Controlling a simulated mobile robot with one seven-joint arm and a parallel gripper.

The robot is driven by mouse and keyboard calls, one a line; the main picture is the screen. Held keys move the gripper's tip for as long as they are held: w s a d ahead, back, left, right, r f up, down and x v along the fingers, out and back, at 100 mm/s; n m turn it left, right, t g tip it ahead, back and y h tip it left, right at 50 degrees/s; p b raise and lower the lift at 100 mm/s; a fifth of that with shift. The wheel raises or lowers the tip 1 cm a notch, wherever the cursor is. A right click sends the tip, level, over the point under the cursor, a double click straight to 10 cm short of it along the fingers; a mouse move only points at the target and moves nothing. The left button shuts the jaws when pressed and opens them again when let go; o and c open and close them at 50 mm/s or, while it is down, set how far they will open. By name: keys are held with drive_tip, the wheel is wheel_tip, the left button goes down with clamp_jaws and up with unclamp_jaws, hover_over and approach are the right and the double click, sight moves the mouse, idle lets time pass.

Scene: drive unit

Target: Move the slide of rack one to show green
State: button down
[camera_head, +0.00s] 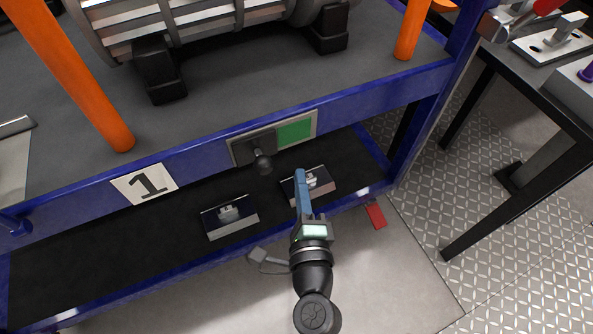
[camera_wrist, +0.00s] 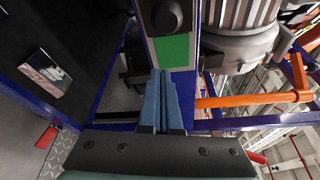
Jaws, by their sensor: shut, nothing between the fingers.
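The slide (camera_head: 256,143) of rack one is a dark plate with a black knob (camera_head: 263,163), set in a grey frame on the blue front beam. It sits at the left of the frame, and a green field (camera_head: 295,132) shows to its right. In the wrist view, the knob (camera_wrist: 168,16) and the green field (camera_wrist: 171,49) lie beyond my fingertips. My gripper (camera_head: 300,174) has blue fingers, shut and empty, in front of and below the green field, right of the knob. The fingers also show in the wrist view (camera_wrist: 161,74). I see no contact with the knob.
A label "1" (camera_head: 144,184) is left of the slide. Two dark boxes with pale parts, the left one (camera_head: 229,216) clearer, lie on the lower shelf (camera_head: 120,245). An orange post (camera_head: 70,80) stands above. A black-legged table (camera_head: 520,80) is at right.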

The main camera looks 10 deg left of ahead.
drive_tip(key=b+v, duration=0.1)
drive_tip(key=v, duration=0.5)
drive_tip(key=shift+s, duration=0.25)
drive_tip(key=w+r+n+t+y, duration=0.15)
drive_tip(key=w+r+n, duration=0.45)
drive_tip(key=r, duration=0.8)
drive_tip(key=w+r+n+t+h, duration=0.1)
drive_tip(key=w+r+n+t, duration=0.2)
drive_tip(key=r+n, duration=0.75)
drive_tip(key=s+d+r+t+h, duration=0.1)
drive_tip(key=s+r+t+h, duration=0.15)
drive_tip(key=r, duration=0.75)
drive_tip(key=s+d+r+t+h, duration=0.15)
drive_tip(key=s+r, duration=0.25)
drive_tip(key=r, duration=0.6)
drive_tip(key=s+d+r+t+h, duration=0.2)
drive_tip(key=s+r+t, duration=0.1)
drive_tip(key=r, duration=0.6)
wheel_tip(320, 180, up, 24)
drive_tip(key=p, duration=2.4)
drive_tip(key=shift+w+a+f+n+p, duration=0.2)
drive_tip(key=shift+w+a+n+p, duration=0.15)
drive_tip(key=shift+w+n, duration=0.1)
drive_tip(key=shift+y, duration=0.25)
